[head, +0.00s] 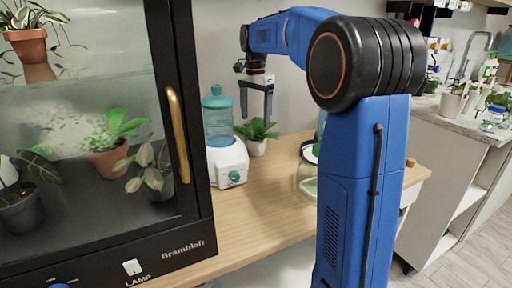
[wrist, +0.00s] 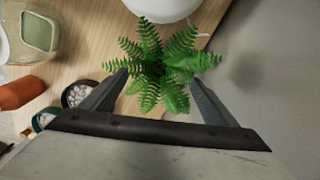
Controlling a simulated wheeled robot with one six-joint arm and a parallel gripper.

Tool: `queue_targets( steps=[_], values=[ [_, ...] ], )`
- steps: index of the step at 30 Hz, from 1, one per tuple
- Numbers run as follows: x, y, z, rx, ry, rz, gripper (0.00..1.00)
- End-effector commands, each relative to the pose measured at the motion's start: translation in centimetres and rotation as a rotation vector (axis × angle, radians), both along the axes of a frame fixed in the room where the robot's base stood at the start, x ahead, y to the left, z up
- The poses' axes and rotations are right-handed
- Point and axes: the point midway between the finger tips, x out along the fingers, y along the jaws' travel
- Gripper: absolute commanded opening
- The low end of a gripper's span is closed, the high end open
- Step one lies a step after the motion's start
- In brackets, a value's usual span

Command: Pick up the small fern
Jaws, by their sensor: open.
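My gripper (head: 256,113) is open, pointing down just above the fern. In the wrist view its two fingers (wrist: 160,85) lie on either side of the fern's near fronds. I cannot tell whether the fingers touch any leaves.
A humidifier (head: 226,160) with a teal tank stands close left of the fern. A glass cabinet (head: 110,250) with potted plants fills the left. A glass jar (head: 307,181) stands to the right, partly behind my arm. The table front (head: 255,215) is clear.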

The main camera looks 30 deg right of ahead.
Motion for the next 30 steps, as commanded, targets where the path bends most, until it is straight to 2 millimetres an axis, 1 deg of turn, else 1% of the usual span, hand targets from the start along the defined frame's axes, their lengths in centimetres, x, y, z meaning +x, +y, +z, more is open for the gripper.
queue_targets(
  steps=[1,3,6,9,14,24,27,30],
  values=[
    [-0.1,0.0,-0.9,0.000,0.003,0.000,0.81],
    [-0.1,0.0,-2.1,0.001,0.003,0.000,0.81],
    [-0.1,0.0,-3.5,0.000,0.002,0.000,0.81],
    [0.0,0.0,-4.3,0.000,0.001,0.000,0.81],
    [-0.1,0.0,-5.1,0.000,0.002,0.001,0.81],
    [-0.1,-0.2,-9.2,0.000,0.001,0.001,0.81],
    [-0.1,-0.2,-9.8,0.001,0.001,0.001,0.81],
    [-0.1,-0.2,-10.0,0.000,0.000,0.001,0.81]
  ],
)
